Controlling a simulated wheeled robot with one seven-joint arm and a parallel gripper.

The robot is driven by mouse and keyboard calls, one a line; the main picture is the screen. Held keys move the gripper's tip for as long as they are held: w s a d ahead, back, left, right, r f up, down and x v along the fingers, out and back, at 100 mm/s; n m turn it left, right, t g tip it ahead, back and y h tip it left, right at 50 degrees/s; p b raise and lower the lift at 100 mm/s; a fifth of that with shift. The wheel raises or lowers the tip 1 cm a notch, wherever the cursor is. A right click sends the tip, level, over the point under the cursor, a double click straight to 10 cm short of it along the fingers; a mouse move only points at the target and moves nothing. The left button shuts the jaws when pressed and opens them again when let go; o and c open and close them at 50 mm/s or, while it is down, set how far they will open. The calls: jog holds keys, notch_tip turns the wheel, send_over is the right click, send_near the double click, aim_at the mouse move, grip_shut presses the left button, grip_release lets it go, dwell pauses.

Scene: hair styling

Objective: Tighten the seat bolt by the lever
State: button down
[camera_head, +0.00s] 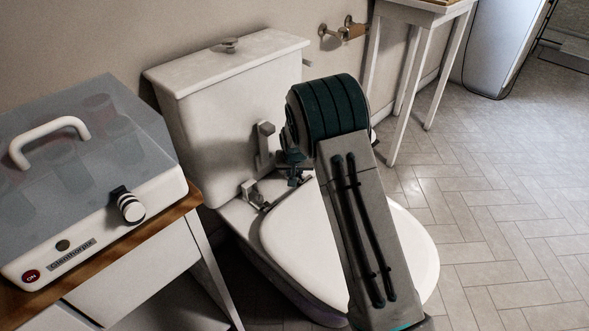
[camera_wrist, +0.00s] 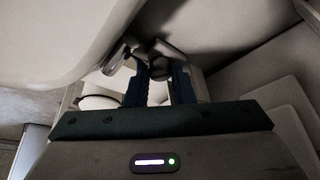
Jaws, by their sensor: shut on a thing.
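The white toilet seat and lid (camera_head: 300,235) lie closed on the bowl. A grey metal hinge fitting (camera_head: 254,194) shows at the back left of the seat. My gripper (camera_head: 294,168) is at the back of the seat, close to the cistern. In the wrist view its blue fingers (camera_wrist: 168,78) are shut on a small dark piece, which looks like the lever (camera_wrist: 160,68) of the seat bolt. A pale curved part (camera_wrist: 118,54) lies just left of the fingertips. The fingers and arm hide most of the bolt, and its thread is not visible.
The cistern (camera_head: 230,90) stands close behind my gripper. A cabinet (camera_head: 140,265) with a lidded appliance (camera_head: 90,170) is at the left. A paper holder (camera_head: 343,30) is on the wall, and a white table (camera_head: 410,20) stands behind. Tiled floor (camera_head: 490,200) is clear at the right.

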dwell(0.3)
jog(key=c, duration=1.2)
grip_release()
jog(key=shift+c, duration=0.2)
